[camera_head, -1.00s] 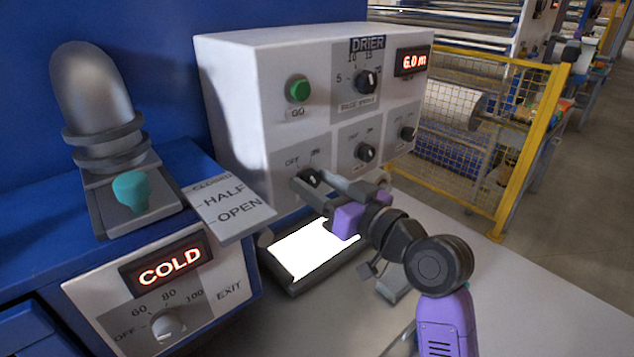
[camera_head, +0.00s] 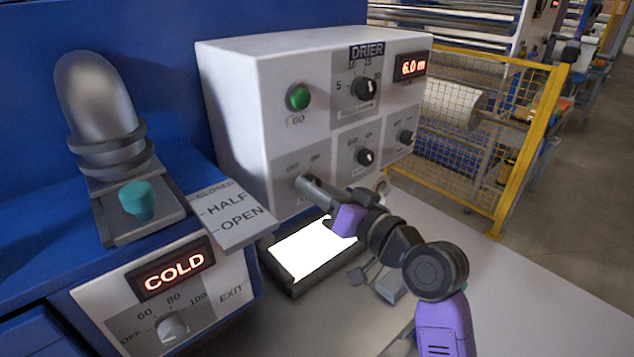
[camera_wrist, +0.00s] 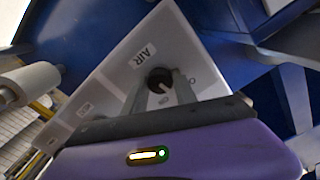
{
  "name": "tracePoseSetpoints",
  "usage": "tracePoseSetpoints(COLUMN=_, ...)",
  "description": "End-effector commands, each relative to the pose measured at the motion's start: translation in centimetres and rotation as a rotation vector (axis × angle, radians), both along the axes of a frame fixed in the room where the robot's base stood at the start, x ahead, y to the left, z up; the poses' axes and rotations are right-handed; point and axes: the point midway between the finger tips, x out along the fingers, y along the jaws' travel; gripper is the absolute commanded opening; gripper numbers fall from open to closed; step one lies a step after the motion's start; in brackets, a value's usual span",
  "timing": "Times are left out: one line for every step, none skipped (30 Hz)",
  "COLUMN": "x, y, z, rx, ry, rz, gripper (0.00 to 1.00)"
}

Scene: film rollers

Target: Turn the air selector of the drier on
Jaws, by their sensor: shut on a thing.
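The drier (camera_head: 232,110) is a white control box with several black knobs. In the wrist view, the air selector (camera_wrist: 159,78) is a round black knob with a light pointer line, beside the AIR label (camera_wrist: 145,55). My gripper (camera_head: 305,184) reaches the lower left plate of the box from the right. Its two fingers are shut on the air selector, one on each side, as the wrist view shows. In the head view the fingers hide most of this knob, and I cannot tell its exact pointer setting. OFF and ON markings sit above it.
A green GO button (camera_head: 298,97) and a red 6.0 m display (camera_head: 411,66) are on the box. A bright lit panel (camera_head: 312,252) lies below my gripper. A damper plate (camera_head: 232,214) marked HALF and OPEN juts out at the left. A yellow fence (camera_head: 525,150) stands right.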

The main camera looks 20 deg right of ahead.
Motion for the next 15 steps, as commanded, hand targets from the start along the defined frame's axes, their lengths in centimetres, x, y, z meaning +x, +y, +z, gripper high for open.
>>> tracePoseSetpoints(x=0.0, y=-0.05, z=0.29, rx=0.042, ry=0.016, rz=-0.001, gripper=0.0)
tracePoseSetpoints(x=0.02, y=-0.05, z=0.3, rx=0.07, ry=0.025, rz=-0.001, gripper=0.0)
tracePoseSetpoints(x=0.03, y=-0.05, z=0.29, rx=0.106, ry=0.036, rz=-0.001, gripper=0.0)
tracePoseSetpoints(x=0.02, y=-0.06, z=0.28, rx=0.133, ry=0.046, rz=-0.001, gripper=0.0)
tracePoseSetpoints(x=0.02, y=-0.06, z=0.28, rx=0.161, ry=0.055, rz=-0.001, gripper=0.0)
tracePoseSetpoints(x=0.01, y=-0.08, z=0.29, rx=0.197, ry=0.066, rz=-0.001, gripper=0.0)
tracePoseSetpoints(x=0.01, y=-0.09, z=0.3, rx=0.224, ry=0.074, rz=-0.002, gripper=0.0)
tracePoseSetpoints(x=0.01, y=-0.08, z=0.31, rx=0.252, ry=0.083, rz=-0.002, gripper=0.0)
tracePoseSetpoints(x=0.01, y=-0.09, z=0.31, rx=0.287, ry=0.095, rz=-0.001, gripper=0.0)
tracePoseSetpoints(x=0.01, y=-0.1, z=0.31, rx=0.313, ry=0.104, rz=-0.002, gripper=0.0)
tracePoseSetpoints(x=0.03, y=-0.11, z=0.31, rx=0.338, ry=0.111, rz=-0.003, gripper=0.0)
tracePoseSetpoints(x=0.03, y=-0.12, z=0.31, rx=0.371, ry=0.122, rz=-0.003, gripper=0.0)
tracePoseSetpoints(x=0.03, y=-0.12, z=0.3, rx=0.396, ry=0.13, rz=-0.003, gripper=0.0)
tracePoseSetpoints(x=0.02, y=-0.1, z=0.27, rx=0.421, ry=0.138, rz=-0.002, gripper=0.0)
tracePoseSetpoints(x=0.01, y=-0.09, z=0.26, rx=0.45, ry=0.148, rz=-0.001, gripper=0.0)
